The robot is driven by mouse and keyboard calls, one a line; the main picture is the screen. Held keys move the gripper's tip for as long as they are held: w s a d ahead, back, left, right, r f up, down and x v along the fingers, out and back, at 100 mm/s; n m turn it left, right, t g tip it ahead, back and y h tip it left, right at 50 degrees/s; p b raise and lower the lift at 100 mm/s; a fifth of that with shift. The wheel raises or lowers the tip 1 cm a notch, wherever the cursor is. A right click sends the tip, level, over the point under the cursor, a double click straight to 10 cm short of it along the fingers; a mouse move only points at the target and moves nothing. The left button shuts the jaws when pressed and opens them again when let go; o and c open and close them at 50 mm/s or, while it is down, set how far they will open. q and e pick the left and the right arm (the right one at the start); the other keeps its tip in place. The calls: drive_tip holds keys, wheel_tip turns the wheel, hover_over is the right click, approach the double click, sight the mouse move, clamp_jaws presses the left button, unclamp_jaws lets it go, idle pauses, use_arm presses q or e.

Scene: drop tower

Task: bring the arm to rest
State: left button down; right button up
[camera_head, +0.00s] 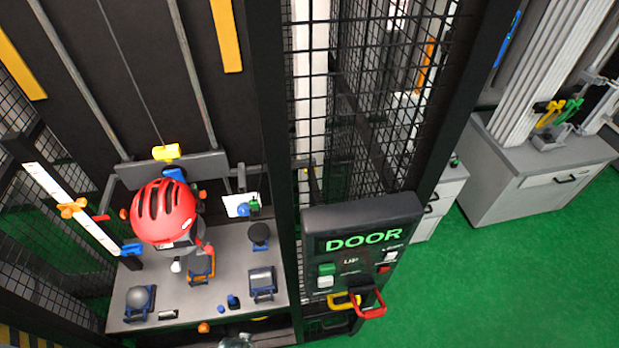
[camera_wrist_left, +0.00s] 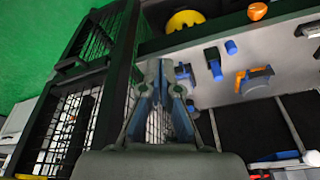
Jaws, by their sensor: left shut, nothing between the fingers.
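My left gripper (camera_wrist_left: 158,68) shows in the left wrist view with its fingertips together and nothing between them. It is in front of the dark cage frame, beside the grey bench plate (camera_wrist_left: 275,75). The head view shows only a small grey piece at the bottom edge, which I cannot identify for certain. My right gripper is in neither view.
A red helmet (camera_head: 163,212) sits over the grey bench (camera_head: 215,300) inside the mesh cage. A DOOR control panel (camera_head: 362,240) with a red handle (camera_head: 371,305) stands at the cage's right. Green floor (camera_head: 520,270) is open there; a grey cabinet (camera_head: 535,170) stands behind.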

use_arm(q)
drive_tip(key=s+a+f+g+b, duration=0.1)
drive_tip(key=s+f, duration=0.3)
drive_tip(key=f, duration=0.6)
drive_tip(key=s+f+b, duration=0.1)
drive_tip(key=s+f, duration=0.3)
drive_tip(key=f, duration=0.7)
drive_tip(key=s+a+f, duration=0.2)
drive_tip(key=s+f, duration=0.7)
drive_tip(key=s, duration=0.3)
drive_tip(key=shift+s+a+f+g+b, duration=0.15)
drive_tip(key=shift+s+a+g+b, duration=0.1)
drive_tip(key=shift+s+g+b, duration=0.15)
